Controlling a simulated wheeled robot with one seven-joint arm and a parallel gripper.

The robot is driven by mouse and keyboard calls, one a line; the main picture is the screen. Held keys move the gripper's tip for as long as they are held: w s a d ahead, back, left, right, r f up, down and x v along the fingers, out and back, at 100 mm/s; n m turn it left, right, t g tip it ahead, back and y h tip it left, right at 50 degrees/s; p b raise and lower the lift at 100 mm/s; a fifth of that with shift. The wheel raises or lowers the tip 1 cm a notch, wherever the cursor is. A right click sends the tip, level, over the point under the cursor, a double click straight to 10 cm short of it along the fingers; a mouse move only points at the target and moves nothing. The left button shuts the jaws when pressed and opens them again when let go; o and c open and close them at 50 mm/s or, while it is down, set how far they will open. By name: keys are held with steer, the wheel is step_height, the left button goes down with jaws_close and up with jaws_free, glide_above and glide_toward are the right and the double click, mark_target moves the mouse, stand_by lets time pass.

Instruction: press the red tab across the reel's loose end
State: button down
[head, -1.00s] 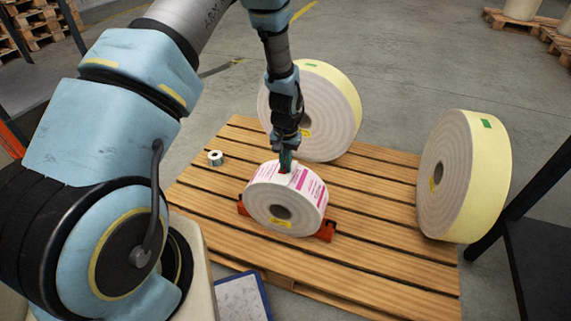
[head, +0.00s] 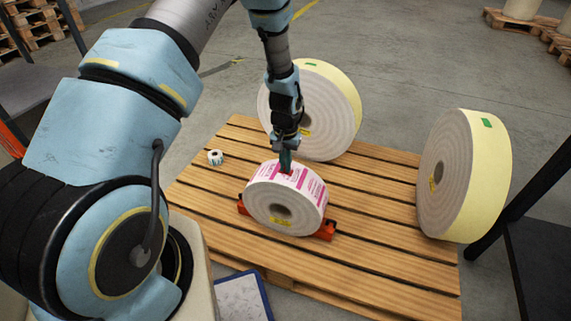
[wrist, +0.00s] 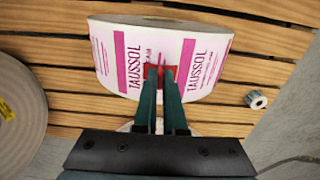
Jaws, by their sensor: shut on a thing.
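The printed label reel (head: 262,200) stands on edge in an orange-red cradle (head: 328,231) on the pallet. Its top face carries magenta TAUSSOL print, and it also shows in the wrist view (wrist: 108,58). The red tab (wrist: 152,71) shows at my fingertips, against the printed face. My gripper (head: 286,168) points down at the top of the reel. In the wrist view my gripper (wrist: 161,78) is shut on the red tab, with its green fingers close together. The fingers cover part of the tab, and I cannot make out the loose end's edge.
Two large cream-yellow reels stand on the pallet (head: 380,270), one behind (head: 345,95) and one at the right (head: 480,180). A small white roll (head: 215,157) sits to the left. A clipboard (head: 241,298) lies in front. Bare slats surround the cradle.

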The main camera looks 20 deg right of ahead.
steer(key=c, duration=0.9)
jaws_free()
steer(key=shift+r, duration=0.1)
